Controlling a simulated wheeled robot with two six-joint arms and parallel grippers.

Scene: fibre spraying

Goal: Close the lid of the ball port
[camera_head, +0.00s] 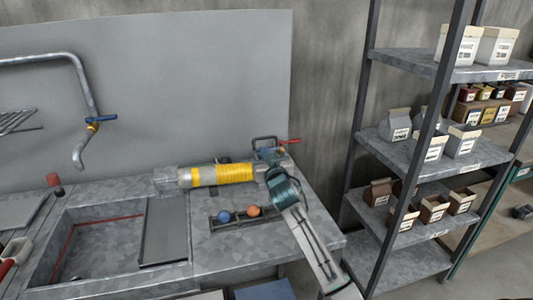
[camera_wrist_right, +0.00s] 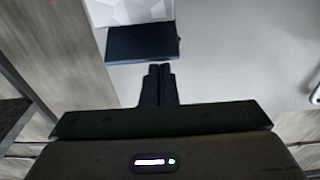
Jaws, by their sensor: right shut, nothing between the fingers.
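A device with a yellow-banded cylinder (camera_head: 222,175) lies along the back of the metal counter. A grey frame-like part (camera_head: 264,141) and a red handle (camera_head: 291,141) show at its right end. My right gripper (camera_head: 268,155) is at that end, partly covering it. In the right wrist view the fingers (camera_wrist_right: 158,72) are shut and empty, pointing towards a dark flat panel (camera_wrist_right: 142,42); I cannot tell if they touch it. I cannot make out the ball port's lid for certain or how far it is open. My left gripper is out of view.
A rack with a blue ball (camera_head: 224,216) and an orange ball (camera_head: 253,211) stands in front of the device. A sink (camera_head: 85,250) is at the left, with a tap (camera_head: 80,150) above it. Shelves (camera_head: 425,160) with cartons stand at the right.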

